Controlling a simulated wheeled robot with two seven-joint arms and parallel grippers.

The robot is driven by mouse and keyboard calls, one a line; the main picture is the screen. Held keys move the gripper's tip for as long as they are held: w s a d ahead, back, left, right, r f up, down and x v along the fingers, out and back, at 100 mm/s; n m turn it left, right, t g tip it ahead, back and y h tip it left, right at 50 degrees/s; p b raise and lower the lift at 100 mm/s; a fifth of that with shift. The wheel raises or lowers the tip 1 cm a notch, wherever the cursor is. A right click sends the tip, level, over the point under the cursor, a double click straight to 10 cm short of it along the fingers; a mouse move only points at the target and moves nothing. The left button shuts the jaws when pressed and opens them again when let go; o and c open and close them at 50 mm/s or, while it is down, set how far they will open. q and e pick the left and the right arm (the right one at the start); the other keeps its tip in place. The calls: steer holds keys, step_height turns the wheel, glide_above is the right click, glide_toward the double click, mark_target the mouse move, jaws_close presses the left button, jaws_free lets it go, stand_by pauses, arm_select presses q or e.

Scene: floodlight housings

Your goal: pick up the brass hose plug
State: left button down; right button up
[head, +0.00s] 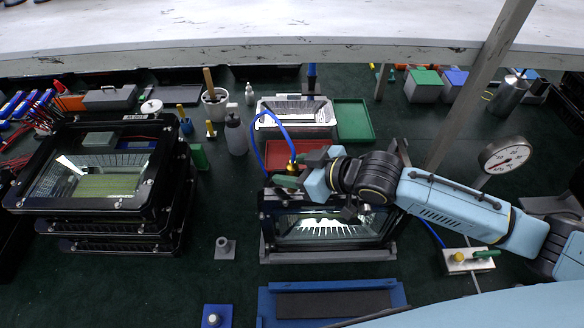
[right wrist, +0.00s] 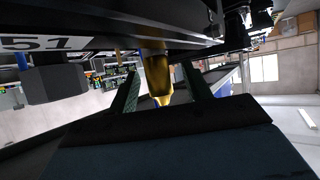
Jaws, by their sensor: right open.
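The brass hose plug (head: 291,164) shows in the head view as a small yellow piece at the end of a blue hose (head: 281,128), above the back of the front floodlight housing (head: 330,228). In the right wrist view the brass plug (right wrist: 158,78) points toward the camera from under a dark housing edge. My right gripper (head: 301,174) is at the plug. In the right wrist view its two green-lined fingers (right wrist: 162,88) stand apart, one on each side of the plug, with gaps visible. My left gripper is not in view.
Stacked black housings (head: 100,205) stand at the left. A red tray (head: 285,150) and a green tray (head: 354,120) lie behind my right gripper. A pressure gauge (head: 506,155) and a post stand at the right. A blue tray (head: 268,303) lies in front.

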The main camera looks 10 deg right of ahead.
steer(key=shift+w+a+f, duration=0.1)
jaws_close()
stand_by(0.3)
